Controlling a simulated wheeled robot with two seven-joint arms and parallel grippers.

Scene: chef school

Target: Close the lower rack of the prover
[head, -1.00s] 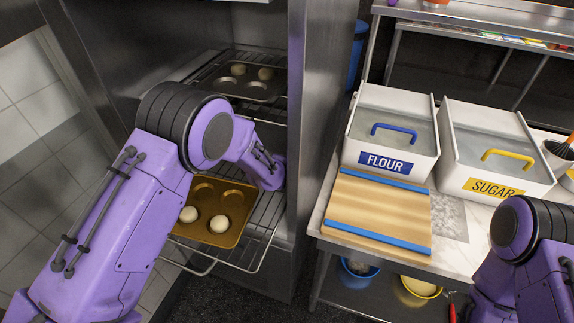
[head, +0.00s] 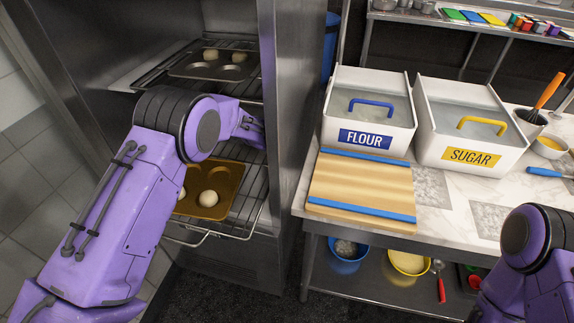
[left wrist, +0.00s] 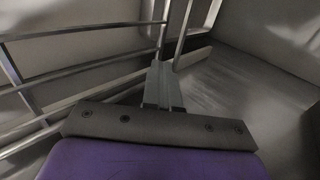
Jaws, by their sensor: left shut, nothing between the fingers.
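The prover (head: 281,110) is a tall steel cabinet with its front open. Its lower rack (head: 243,226) is a wire shelf sticking out of the front, carrying a gold tray (head: 233,172) with pale dough balls. My left arm crosses over the rack and hides part of it and of the tray. My left gripper's fingertips are hidden in the head view. In the left wrist view my left gripper (left wrist: 163,72) is shut and empty, close beside metal rack bars (left wrist: 75,75); contact is unclear. My right arm is at the lower right, its gripper out of view.
An upper rack (head: 250,92) holds a dark tray (head: 212,68) with dough balls. To the right, a marble-topped table carries a flour bin (head: 368,102), a sugar bin (head: 467,125) and a wooden board (head: 361,188). Dark floor lies between prover and table.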

